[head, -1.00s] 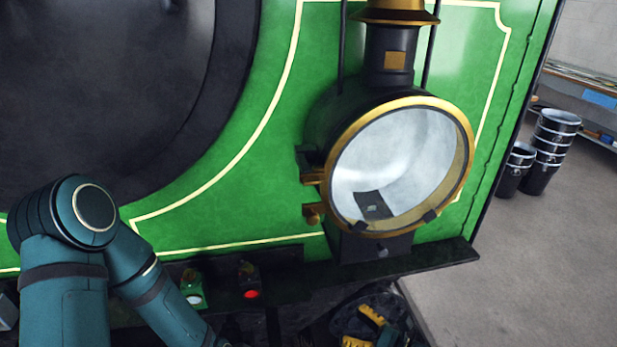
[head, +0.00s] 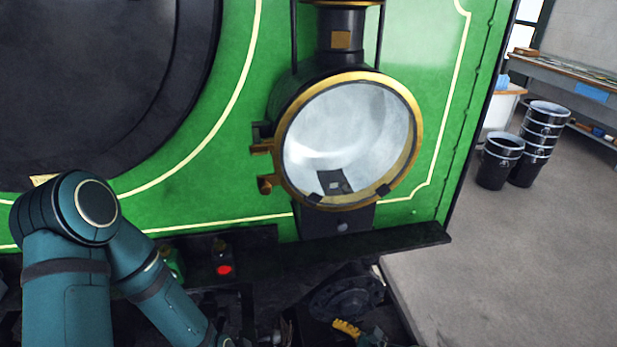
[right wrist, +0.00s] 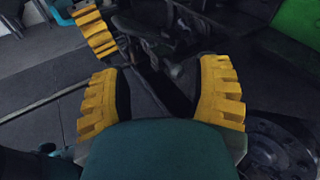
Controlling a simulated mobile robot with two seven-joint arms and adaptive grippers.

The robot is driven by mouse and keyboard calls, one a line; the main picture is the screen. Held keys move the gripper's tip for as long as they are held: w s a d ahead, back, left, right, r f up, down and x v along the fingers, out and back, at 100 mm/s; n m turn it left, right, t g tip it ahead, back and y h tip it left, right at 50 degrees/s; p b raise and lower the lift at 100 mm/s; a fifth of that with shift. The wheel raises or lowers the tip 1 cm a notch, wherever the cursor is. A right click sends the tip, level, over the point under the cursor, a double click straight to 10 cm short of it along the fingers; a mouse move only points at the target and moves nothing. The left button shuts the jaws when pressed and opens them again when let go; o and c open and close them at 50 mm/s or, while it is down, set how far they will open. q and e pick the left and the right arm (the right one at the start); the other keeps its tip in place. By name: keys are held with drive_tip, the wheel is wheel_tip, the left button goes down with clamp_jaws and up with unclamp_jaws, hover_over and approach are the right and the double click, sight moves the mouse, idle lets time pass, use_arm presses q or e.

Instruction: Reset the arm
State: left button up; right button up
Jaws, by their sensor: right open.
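My left arm (head: 65,285) comes in from the left in the head view, with its elbow raised and its forearm running down past the bottom edge. My right gripper (right wrist: 158,95) is open in the right wrist view, with its two yellow fingers apart and nothing between them. A yellow ridged finger (head: 346,328), seemingly of my right gripper, shows at the bottom of the head view below the lamp. Another yellow finger (right wrist: 97,32) with a teal part shows at upper left in the right wrist view, probably my left gripper. Its opening is hidden.
Black buckets (head: 500,160) and open floor (head: 510,270) lie to the right.

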drive_tip(key=s+a+f+n+g+h+b, duration=0.2)
drive_tip(key=s+f+n+g+h+b, duration=0.3)
drive_tip(key=s+f+n, duration=0.55)
drive_tip(key=w+d+f+n+t+h+b, duration=0.1)
drive_tip(key=w+d+f+n+h+b, duration=0.3)
drive_tip(key=w+d+f+n+h, duration=0.1)
drive_tip(key=d+n+h, duration=0.1)
drive_tip(key=d+n, duration=0.1)
drive_tip(key=n, duration=0.1)
drive_tip(key=shift+t+b, duration=0.3)
drive_tip(key=shift+c, duration=1.5)
